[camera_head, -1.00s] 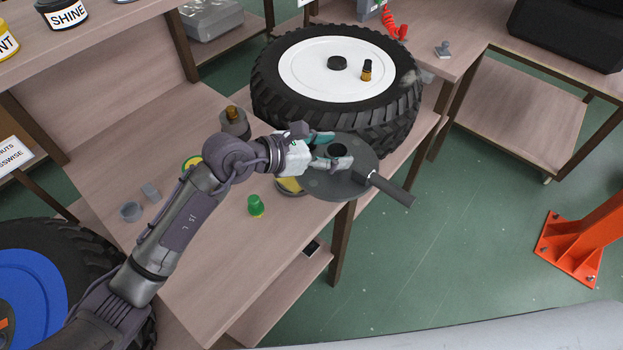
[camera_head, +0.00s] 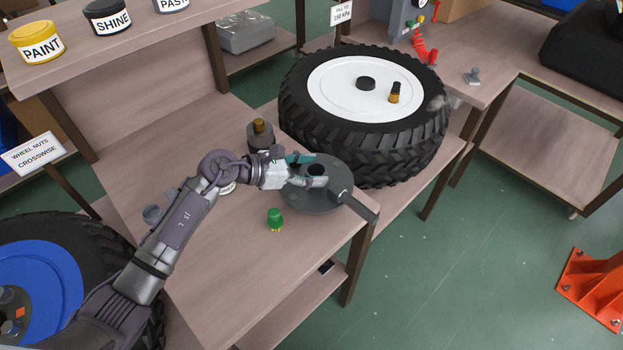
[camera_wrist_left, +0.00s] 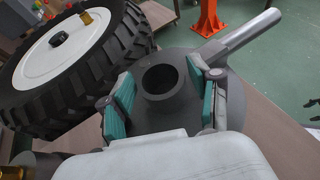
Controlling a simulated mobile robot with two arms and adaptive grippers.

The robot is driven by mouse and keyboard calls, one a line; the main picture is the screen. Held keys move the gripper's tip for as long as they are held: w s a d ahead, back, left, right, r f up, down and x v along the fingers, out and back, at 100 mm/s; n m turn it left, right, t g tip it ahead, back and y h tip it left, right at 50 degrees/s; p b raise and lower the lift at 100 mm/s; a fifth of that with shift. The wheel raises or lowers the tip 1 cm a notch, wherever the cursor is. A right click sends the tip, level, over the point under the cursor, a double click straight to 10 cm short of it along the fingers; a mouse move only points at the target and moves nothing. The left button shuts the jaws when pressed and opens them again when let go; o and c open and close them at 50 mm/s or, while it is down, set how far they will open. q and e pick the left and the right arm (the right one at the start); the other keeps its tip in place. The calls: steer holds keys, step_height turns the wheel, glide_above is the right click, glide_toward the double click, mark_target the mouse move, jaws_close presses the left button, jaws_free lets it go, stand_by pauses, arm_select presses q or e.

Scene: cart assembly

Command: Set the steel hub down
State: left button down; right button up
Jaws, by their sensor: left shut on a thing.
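The steel hub (camera_head: 312,201) is a dark grey disc with a raised round collar and a rod sticking out to the right. My left gripper (camera_head: 316,171) is shut on the collar, with teal pads on both sides. The hub is over the front right part of the wooden bench, with its rod reaching past the edge. In the left wrist view the hub (camera_wrist_left: 215,62) lies roughly level, its bore between the gripper's fingers (camera_wrist_left: 165,90). I cannot tell whether its underside touches the bench. My right gripper is out of view.
A large tyre with a white rim (camera_head: 325,85) lies just behind the hub. A grey bottle with a brown top (camera_head: 260,137) stands behind my gripper. The bench front (camera_head: 235,270) is clear.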

arm_select(q)
step_height(320, 180, down, 3)
steer(key=shift+d+f, duration=0.1)
steer(key=shift+f, duration=0.05)
steer(key=shift+f, duration=0.15)
steer(key=shift+c, duration=1.2)
jaws_free()
steer(key=shift+s+f, duration=0.1)
steer(key=shift+f, duration=0.05)
steer(key=shift+r, duration=0.2)
steer(key=shift+a, duration=0.4)
steer(key=b+v, duration=0.2)
steer(key=v, duration=0.9)
steer(key=shift+s, duration=0.2)
